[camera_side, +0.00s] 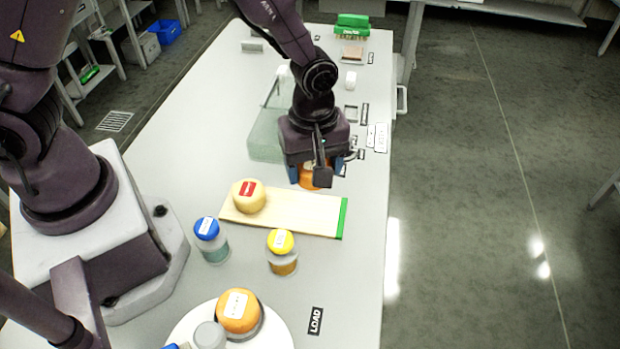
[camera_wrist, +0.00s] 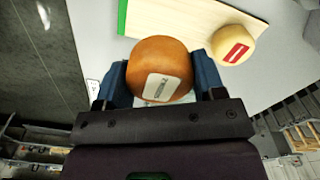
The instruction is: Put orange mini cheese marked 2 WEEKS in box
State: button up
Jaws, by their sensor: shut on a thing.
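My gripper (camera_side: 322,168) is shut on an orange mini cheese (camera_side: 308,178), beyond the cutting board in the side view. In the wrist view the orange cheese (camera_wrist: 156,58) sits between my two blue fingers; its white label is too blurred to read. A second orange cheese (camera_side: 236,325) with a white label lies on a round white plate at the front. A pale greenish see-through box (camera_side: 262,148) stands just left of my gripper, partly hidden by my arm. I cannot tell whether the held cheese touches the table.
A wooden board (camera_side: 300,212) with a green end carries a yellow cheese (camera_side: 249,203) with a red label. A blue-lidded jar (camera_side: 213,247) and a yellow-lidded jar (camera_side: 283,262) stand in front of it. The table's right edge runs close beside my gripper.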

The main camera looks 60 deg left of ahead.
jog(key=s+a+r+m, duration=0.2)
jog(key=s+a, duration=0.2)
jog(key=a, duration=0.4)
jog(key=s+a+r+m, duration=0.2)
jog(key=s+a, duration=0.2)
jog(key=a, duration=0.4)
jog(key=w+a+f, duration=0.1)
jog(key=w+f, duration=0.2)
jog(key=w, duration=0.1)
jog(key=w+a+f, duration=0.1)
jog(key=w+f, duration=0.2)
jog(key=w, duration=0.2)
jog(key=w+a+f, duration=0.1)
jog(key=w+f, duration=0.2)
jog(key=w, duration=0.1)
jog(key=shift+w+f, duration=0.3)
jog(key=shift+w, duration=0.05)
jog(key=shift+w+f, duration=0.2)
jog(key=shift+f, duration=1.6)
jog(key=shift+f, duration=0.1)
